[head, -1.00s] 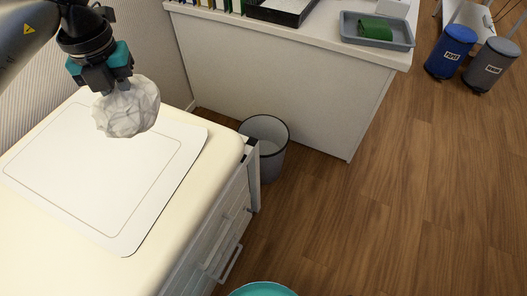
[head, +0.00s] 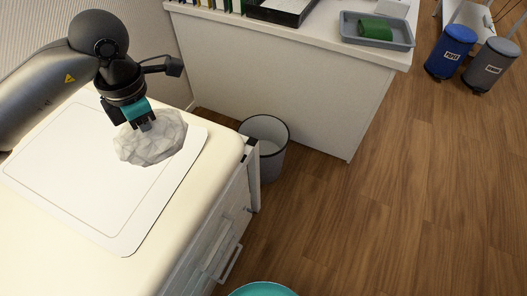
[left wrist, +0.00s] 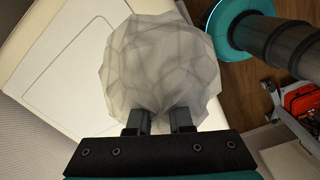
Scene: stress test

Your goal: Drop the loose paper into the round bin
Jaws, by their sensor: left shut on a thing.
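A crumpled ball of white paper (head: 152,140) is held by my left gripper (head: 146,124) above the right part of the white mat on the cream cabinet top. In the left wrist view the paper (left wrist: 163,62) fills the space beyond the two fingers (left wrist: 160,122), which are shut on it. The round grey bin (head: 270,158) with a dark rim stands on the floor, right of the cabinet and against the white counter. The paper is to the left of the bin, not over it. My right gripper is not in view.
The white mat (head: 60,200) lies on the cabinet (head: 190,235), whose drawer side faces the bin. The white counter (head: 280,75) carries a grey tray (head: 348,30) with a green item. Blue (head: 450,52) and grey (head: 490,65) lidded bins stand far right. Open wooden floor (head: 400,200) lies at right.

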